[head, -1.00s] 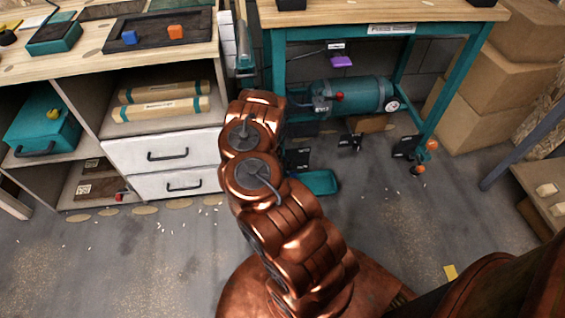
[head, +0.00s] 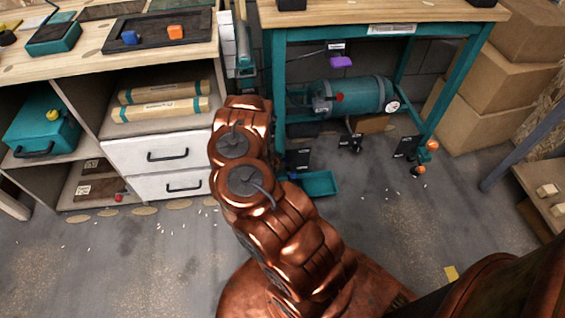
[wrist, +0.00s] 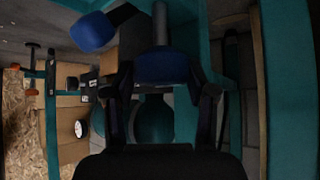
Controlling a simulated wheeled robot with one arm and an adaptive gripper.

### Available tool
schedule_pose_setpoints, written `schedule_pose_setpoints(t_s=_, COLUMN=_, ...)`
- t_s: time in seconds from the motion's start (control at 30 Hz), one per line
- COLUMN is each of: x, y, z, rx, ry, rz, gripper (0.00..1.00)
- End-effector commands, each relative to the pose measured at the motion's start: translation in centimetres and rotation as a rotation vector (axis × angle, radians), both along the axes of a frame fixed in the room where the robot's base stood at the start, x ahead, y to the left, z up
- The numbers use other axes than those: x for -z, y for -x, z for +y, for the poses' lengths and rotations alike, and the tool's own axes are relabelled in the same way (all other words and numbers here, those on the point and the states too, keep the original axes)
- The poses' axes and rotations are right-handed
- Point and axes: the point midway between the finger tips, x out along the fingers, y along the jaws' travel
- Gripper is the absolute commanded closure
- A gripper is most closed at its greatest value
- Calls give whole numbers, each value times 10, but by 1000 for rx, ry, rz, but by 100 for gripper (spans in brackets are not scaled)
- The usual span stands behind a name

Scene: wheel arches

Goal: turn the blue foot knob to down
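In the wrist view, a blue knob (wrist: 160,66) on a grey metal stem sits in line with the space between my fingers. A second blue knob (wrist: 92,32) on a dark stem is up and left of it. I cannot tell from the frames which one is the foot knob. My gripper (wrist: 162,84) is open, with one finger on each side of the first knob; contact is not clear. In the head view my copper arm hides the gripper and both blue knobs, near the teal workbench's (head: 278,90) left leg.
Orange knobs (head: 432,145) are on the bench's right leg. A teal tank (head: 355,95) is under the bench, and a teal tray (head: 320,183) lies on the floor beside my arm. White drawers (head: 160,152) stand to the left. Cardboard boxes (head: 480,85) are stacked to the right.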

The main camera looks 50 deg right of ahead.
Motion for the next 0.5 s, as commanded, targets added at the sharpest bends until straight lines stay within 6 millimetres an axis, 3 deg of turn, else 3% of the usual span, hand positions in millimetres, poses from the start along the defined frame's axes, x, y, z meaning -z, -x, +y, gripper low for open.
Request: schedule_pose_setpoints(t_s=0.5, x=-3, y=0, z=6, rx=-2, ry=-4, rz=1, gripper=36)
